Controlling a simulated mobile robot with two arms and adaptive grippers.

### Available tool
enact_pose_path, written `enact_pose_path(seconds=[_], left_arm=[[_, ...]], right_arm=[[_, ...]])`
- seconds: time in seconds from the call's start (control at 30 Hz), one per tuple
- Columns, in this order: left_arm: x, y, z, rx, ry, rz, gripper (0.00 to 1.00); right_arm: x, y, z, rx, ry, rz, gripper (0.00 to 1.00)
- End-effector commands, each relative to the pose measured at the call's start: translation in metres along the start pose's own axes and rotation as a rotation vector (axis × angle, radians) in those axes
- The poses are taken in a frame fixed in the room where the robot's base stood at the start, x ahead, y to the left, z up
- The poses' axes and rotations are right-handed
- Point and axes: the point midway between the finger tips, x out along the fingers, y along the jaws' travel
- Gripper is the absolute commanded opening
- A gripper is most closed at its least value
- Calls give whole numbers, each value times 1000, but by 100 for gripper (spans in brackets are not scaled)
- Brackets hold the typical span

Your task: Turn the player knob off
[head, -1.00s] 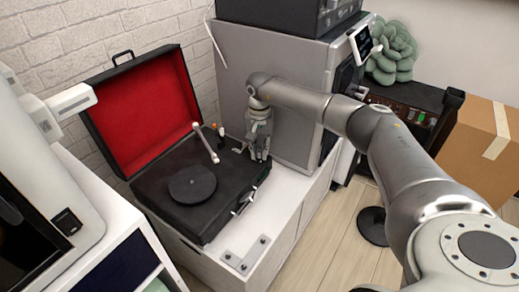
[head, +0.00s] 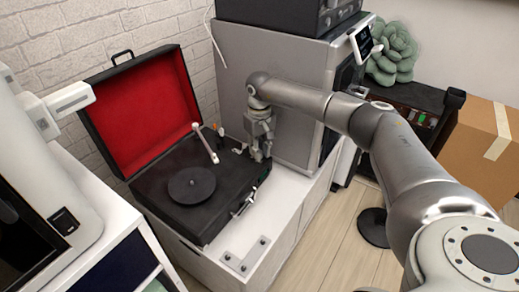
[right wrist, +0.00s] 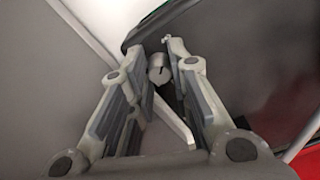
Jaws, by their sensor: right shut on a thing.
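The black suitcase record player (head: 226,183) stands with its red-lined lid (head: 137,112) raised. A dark round platter (head: 191,185) and a white tonearm (head: 205,143) show on its deck. My right gripper (head: 260,155) points down at the deck's far right corner. In the right wrist view a small grey round knob (right wrist: 158,70) with a dark mark sits between the fingertips of my right gripper (right wrist: 164,52), which is shut on it. The gripper hides the knob in the head view. My left gripper is not in view.
The player is on a white cabinet (head: 287,192), with a grey metal bracket (head: 244,256) near its front. A big grey machine (head: 290,95) stands close behind my right gripper. A cardboard box (head: 480,150) is at the right.

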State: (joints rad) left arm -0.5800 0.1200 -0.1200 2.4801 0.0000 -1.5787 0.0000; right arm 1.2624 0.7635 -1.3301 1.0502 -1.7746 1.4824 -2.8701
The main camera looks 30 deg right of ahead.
Motion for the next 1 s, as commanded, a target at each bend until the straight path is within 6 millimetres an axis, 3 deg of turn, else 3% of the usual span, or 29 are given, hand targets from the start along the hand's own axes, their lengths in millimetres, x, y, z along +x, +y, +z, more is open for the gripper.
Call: enact_pose_path(seconds=[0.5,0.53,0.7,1.0], left_arm=[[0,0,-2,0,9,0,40],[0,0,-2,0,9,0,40],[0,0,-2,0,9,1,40],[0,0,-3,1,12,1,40]], right_arm=[[-2,0,-1,-17,5,0,0],[-2,0,-1,-17,5,0,21],[-1,0,-1,-17,3,0,42],[-1,0,0,-17,2,0,42]])
